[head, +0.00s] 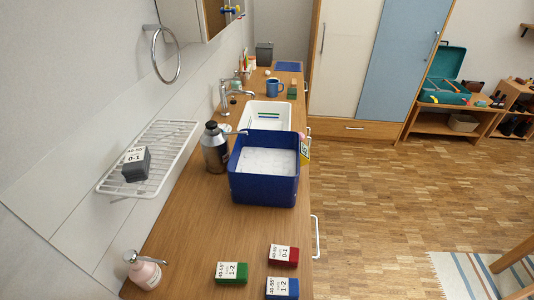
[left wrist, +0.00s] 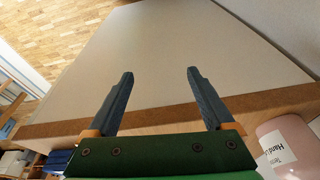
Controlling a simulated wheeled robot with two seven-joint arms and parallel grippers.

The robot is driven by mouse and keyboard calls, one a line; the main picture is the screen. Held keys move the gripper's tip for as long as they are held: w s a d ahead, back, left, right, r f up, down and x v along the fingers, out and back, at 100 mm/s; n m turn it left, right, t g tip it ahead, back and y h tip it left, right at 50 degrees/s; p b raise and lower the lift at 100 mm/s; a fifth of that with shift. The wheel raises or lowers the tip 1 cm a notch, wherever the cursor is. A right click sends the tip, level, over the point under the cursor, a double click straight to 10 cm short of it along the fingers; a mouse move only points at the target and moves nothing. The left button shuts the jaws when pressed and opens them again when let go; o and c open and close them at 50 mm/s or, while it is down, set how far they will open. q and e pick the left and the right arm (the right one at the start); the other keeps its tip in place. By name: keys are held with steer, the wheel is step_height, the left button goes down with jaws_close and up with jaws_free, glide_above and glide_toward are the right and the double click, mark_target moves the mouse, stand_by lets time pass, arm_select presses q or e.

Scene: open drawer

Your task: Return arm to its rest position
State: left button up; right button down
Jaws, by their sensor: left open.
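My left gripper (left wrist: 160,73) shows only in the left wrist view. Its two dark fingers are spread apart with nothing between them. Beyond the fingers is a broad pale panel (left wrist: 185,55) with a wooden edge. A pink bottle (left wrist: 288,145) with a white label is close by at the lower right of that view. Neither arm nor gripper shows in the head view, and my right gripper is in no view.
The wooden counter (head: 190,215) holds a blue bin (head: 263,190), a dark bottle (head: 214,150), a pink soap dispenser (head: 145,272) and green (head: 231,273), red (head: 283,255) and blue (head: 282,288) labelled blocks. A wire rack (head: 165,150) holds a grey block. Floor (head: 370,210) at right is open.

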arm_select(q)
steer(key=s+a+f+g+b, duration=0.1)
steer(key=s+f, duration=0.6)
steer(key=f, duration=0.3)
steer(key=s+a+f+g+b, duration=0.1)
steer(key=s+f, duration=0.6)
steer(key=f, duration=0.4)
steer(key=shift+s+a, duration=0.2)
steer(key=shift+s, duration=0.05)
